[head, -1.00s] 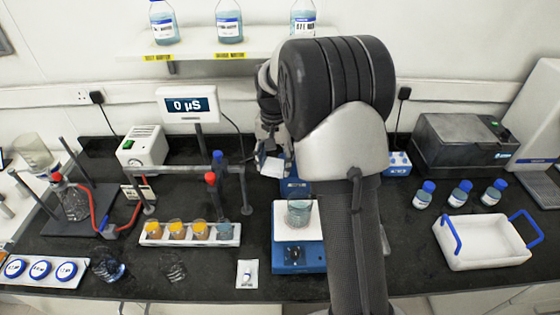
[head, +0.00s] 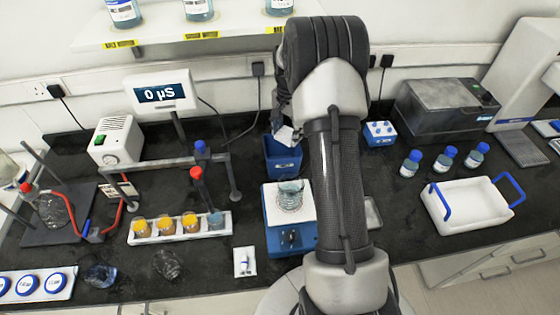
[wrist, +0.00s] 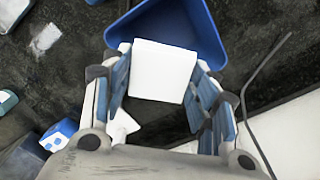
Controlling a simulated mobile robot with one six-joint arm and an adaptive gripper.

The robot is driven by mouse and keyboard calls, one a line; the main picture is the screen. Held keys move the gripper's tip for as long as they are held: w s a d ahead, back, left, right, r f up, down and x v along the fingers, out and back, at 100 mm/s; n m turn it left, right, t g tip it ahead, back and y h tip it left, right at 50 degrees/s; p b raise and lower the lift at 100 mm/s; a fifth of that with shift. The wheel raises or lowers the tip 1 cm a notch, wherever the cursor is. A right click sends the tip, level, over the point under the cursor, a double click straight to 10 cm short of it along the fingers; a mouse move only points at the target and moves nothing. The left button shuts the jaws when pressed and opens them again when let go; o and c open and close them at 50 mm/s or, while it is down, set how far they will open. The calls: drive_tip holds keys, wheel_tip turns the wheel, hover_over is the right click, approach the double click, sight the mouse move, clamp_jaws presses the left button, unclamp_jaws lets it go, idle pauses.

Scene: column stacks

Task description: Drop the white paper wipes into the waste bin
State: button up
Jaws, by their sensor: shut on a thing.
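My gripper (head: 284,122) is shut on a white paper wipe (head: 286,136), which hangs at the back edge of the blue waste bin (head: 284,163) in the head view. In the wrist view my gripper (wrist: 165,95) has the square white wipe (wrist: 162,72) between its fingers. The open blue bin (wrist: 190,24) lies behind and beyond it, with the wipe overlapping its opening. Another white piece (wrist: 122,126) shows beside the left finger; I cannot tell whether it is a second wipe. My arm hides part of the bench.
A blue balance (head: 290,238) with a glass beaker (head: 290,196) stands just in front of the bin. A blue rack (head: 380,132) is to the right, behind my arm. A stand with electrodes (head: 197,173) is to the left. A shelf with bottles (head: 165,36) hangs above.

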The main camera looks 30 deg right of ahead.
drive_tip(key=shift+a+f+b, duration=0.1)
drive_tip(key=shift+f+b, duration=0.2)
drive_tip(key=shift+f, duration=0.9)
drive_tip(key=shift+r, duration=0.1)
drive_tip(key=o, duration=1.2)
drive_tip(key=shift+c, duration=0.2)
